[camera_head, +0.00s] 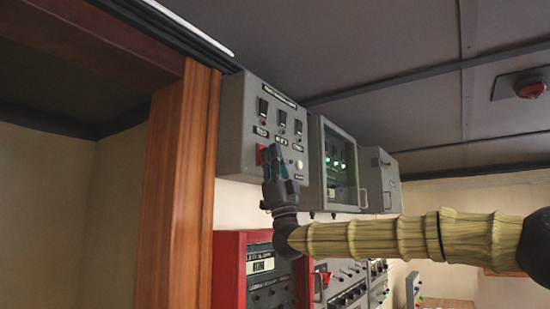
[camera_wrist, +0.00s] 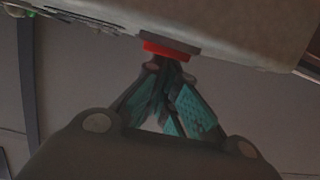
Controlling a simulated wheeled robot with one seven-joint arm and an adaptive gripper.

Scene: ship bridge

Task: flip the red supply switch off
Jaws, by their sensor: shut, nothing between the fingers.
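The red supply switch (camera_head: 263,155) sits low on the front of a grey wall-mounted control box (camera_head: 236,130), partly hidden behind my gripper. In the wrist view the red switch (camera_wrist: 172,50) stands out from the box's face on a dark base. My gripper (camera_head: 273,150) is shut and empty, with its teal-padded fingers pointing up at the switch. In the wrist view the fingertips (camera_wrist: 168,64) are right at the lower edge of the red part. I cannot tell whether they touch it. The switch's exact position is hard to tell.
The box also carries three black toggles (camera_head: 281,119) and a white knob (camera_head: 299,165). A grey cabinet with green lights (camera_head: 341,165) adjoins on the right. A red-framed panel (camera_head: 225,265) lies below. A wooden post (camera_head: 178,190) stands to the left.

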